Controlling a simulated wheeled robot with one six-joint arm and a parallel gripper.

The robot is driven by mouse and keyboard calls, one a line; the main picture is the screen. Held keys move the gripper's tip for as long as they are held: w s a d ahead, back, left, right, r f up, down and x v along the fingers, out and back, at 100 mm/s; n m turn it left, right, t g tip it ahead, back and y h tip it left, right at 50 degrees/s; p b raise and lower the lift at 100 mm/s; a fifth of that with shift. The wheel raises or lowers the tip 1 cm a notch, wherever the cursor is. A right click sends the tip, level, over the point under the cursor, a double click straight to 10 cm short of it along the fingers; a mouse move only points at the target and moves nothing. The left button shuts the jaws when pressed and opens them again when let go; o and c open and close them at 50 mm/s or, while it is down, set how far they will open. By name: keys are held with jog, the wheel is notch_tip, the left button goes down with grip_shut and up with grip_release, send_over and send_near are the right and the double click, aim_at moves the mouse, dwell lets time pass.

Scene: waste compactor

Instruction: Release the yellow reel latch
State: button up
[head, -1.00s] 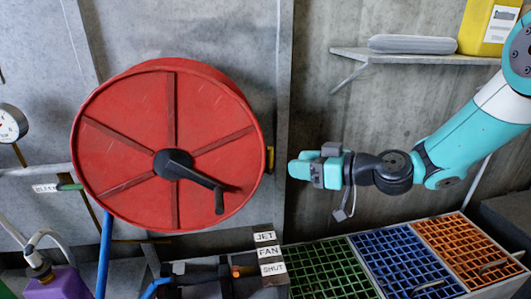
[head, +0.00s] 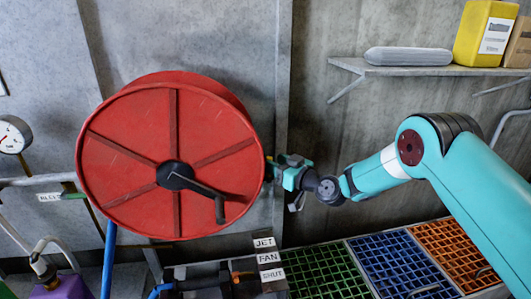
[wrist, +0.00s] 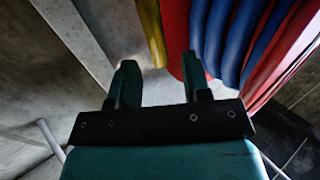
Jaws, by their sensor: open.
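The yellow latch (wrist: 152,30) shows in the wrist view as a yellow strip beside the reel's red rim. It lies ahead of my gripper (wrist: 160,76), between the lines of the two fingers. The fingers are apart with nothing between them. In the head view my gripper (head: 274,168) is close to the right edge of the red reel (head: 140,150), and it mostly hides the latch there. I cannot tell whether a finger touches the latch or the reel.
Blue hose (wrist: 230,35) is wound inside the reel. A black crank (head: 200,188) sticks out of the reel's face. Below are a block with JET, FAN and SHUT labels (head: 268,258) and coloured grates (head: 388,262). A shelf (head: 400,70) is at upper right.

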jog(key=shift+p+x, duration=0.35)
jog(key=shift+x, duration=2.25)
jog(key=shift+c, duration=0.2)
grip_shut()
